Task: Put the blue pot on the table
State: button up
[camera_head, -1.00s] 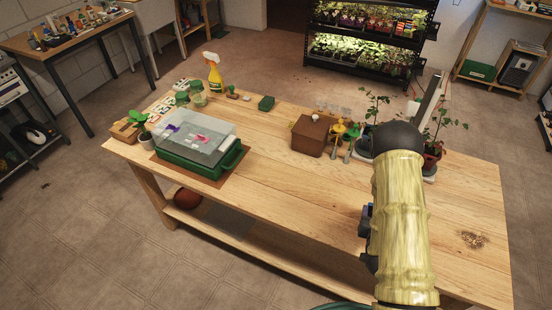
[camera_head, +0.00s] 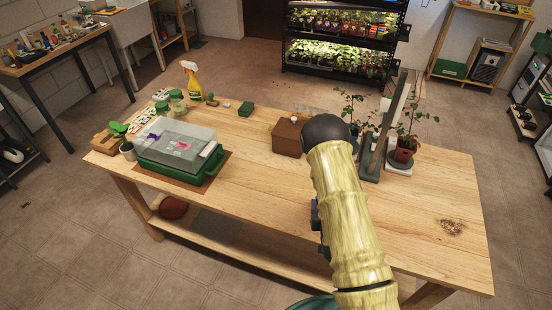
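I do not see a blue pot in this view. The wooden table (camera_head: 255,185) stands across the middle, with a lower shelf beneath it. My bamboo-patterned arm, with a black ball-shaped joint, rises over the table's right half and hides part of its top. My gripper cannot be made out, so whether it holds anything does not show.
The table's front right is mostly clear.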

jog(key=shift+w, duration=0.1)
jog(key=shift+w, duration=0.25)
jog(key=w+a+r+m+h+b, duration=0.25)
jog(key=w+a+b, duration=0.25)
jog(key=w, duration=0.3)
jog(key=w+a+r+m+h+b, duration=0.1)
jog(key=a+r+b, duration=0.3)
jog(key=a, duration=0.9)
jog(key=shift+r+g+h, duration=0.3)
jog(key=shift+g+h, duration=0.1)
jog(key=shift+h, duration=0.15)
jog(key=shift+w+d+f+m, duration=0.1)
jog(key=shift+m, duration=0.15)
notch_tip(320, 180, down, 6)
jog(key=shift+f, duration=0.1)
jog(key=shift+f, duration=1.85)
